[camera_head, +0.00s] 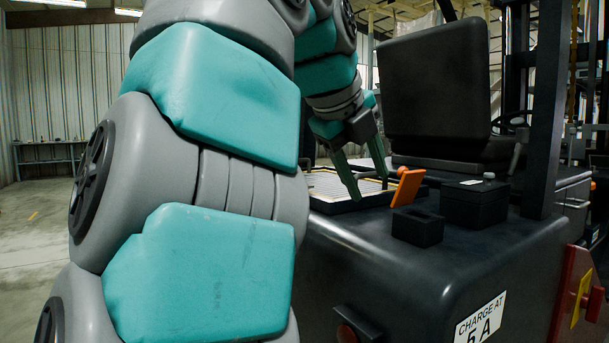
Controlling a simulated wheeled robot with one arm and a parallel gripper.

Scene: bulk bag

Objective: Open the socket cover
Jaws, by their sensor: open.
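A small orange flap (408,188), which looks like the socket cover, stands tilted up at the back edge of a small black box (418,226) on the dark truck body. No socket opening shows from this angle. My gripper (368,186) is open and empty, its two green fingers pointing down over the framed panel, just left of the orange flap. The fingers look apart from the flap, though the depth between them is hard to judge.
The truck's black seat (434,85) rises behind. A larger black box (474,203) stands right of the orange flap, near a dark upright post (548,110). A light panel (335,184) in a black frame lies under my gripper.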

